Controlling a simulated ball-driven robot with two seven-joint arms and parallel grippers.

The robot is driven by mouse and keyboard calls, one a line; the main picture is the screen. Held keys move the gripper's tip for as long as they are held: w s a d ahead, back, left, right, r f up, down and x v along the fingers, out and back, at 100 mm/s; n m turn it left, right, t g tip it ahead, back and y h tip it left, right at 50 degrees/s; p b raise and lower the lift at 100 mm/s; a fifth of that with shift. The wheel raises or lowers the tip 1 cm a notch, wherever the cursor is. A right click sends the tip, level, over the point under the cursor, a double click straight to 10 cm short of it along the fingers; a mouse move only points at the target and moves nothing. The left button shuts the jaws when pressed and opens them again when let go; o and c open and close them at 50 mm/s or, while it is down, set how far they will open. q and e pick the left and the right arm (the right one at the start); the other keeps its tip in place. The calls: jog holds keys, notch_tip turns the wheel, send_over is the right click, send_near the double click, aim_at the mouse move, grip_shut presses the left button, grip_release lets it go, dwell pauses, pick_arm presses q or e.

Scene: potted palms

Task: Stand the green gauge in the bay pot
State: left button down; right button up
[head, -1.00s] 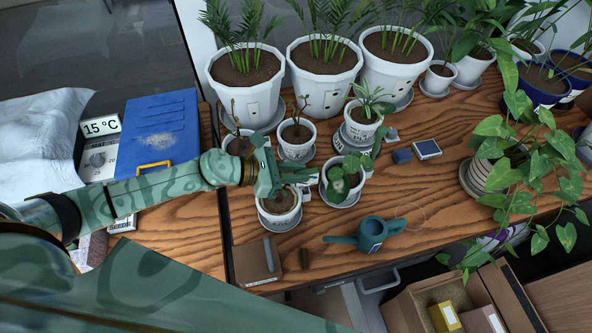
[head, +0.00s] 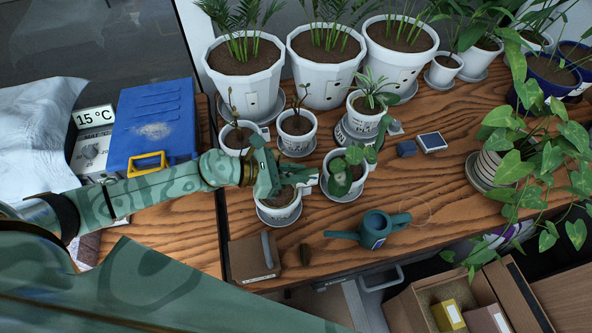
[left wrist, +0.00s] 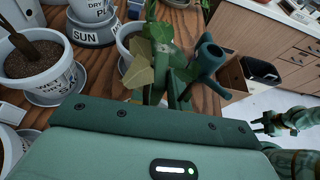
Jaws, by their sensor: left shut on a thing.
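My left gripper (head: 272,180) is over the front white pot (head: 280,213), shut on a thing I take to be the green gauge. The gauge is mostly hidden by the green patterned fingers, and I cannot tell whether its tip touches the soil. In the left wrist view the gripper's dark green body fills the bottom. Several small white pots stand near, one with a leafy plant (head: 341,181) just right of the gripper. I cannot read which is the bay pot. My right gripper (left wrist: 262,124) is small and dark at the right edge of the left wrist view.
A teal watering can (head: 374,229) stands to the right. Two potted seedlings (head: 297,125) stand just behind the gripper, with large palm pots (head: 326,75) further back. A brown box (head: 253,259) lies at the front edge. The middle right of the table has bare wood.

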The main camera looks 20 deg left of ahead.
pick_arm(q)
jog(key=c, duration=0.8)
grip_release()
jog(key=shift+o, duration=0.2)
jog(key=shift+r, duration=0.1)
notch_tip(320, 180, up, 8)
jog(key=p, duration=0.7)
